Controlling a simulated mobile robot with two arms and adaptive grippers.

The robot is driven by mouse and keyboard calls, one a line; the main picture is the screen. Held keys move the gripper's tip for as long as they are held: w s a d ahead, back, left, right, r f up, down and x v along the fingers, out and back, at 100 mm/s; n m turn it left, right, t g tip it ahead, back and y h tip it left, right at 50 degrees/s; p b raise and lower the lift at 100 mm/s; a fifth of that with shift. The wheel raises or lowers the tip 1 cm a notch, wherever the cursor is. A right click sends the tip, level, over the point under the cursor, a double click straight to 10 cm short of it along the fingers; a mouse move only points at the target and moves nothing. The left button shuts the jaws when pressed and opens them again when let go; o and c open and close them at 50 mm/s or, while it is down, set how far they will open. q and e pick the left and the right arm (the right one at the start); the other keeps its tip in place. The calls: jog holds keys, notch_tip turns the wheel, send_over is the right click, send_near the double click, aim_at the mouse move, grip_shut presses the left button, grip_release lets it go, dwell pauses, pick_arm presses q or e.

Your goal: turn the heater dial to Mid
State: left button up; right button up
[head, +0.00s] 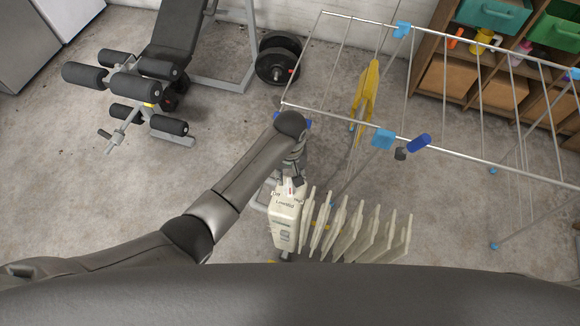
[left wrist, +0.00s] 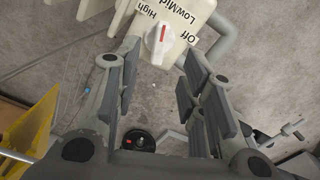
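The cream heater (head: 284,226) stands on the floor at the centre of the head view, with its fins running to the right. Its white dial (left wrist: 160,43) shows in the left wrist view, near the top. The dial's red mark points up in the picture, between the "High" label and the run-together "LowMid" lettering; "Off" is at its right. My left gripper (head: 294,178) is over the heater's labelled top. In the left wrist view the left gripper (left wrist: 160,60) is open, with fingers on either side of the dial and gaps visible. My right gripper is not in view.
A weight bench (head: 170,50) and a weight plate (head: 279,62) are at the back left. A wooden shelf (head: 430,50) is at the upper right. Concrete floor is open left of the heater.

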pick_arm(q)
notch_tip(320, 180, up, 3)
jog(key=shift+r, duration=0.1)
dwell(0.6)
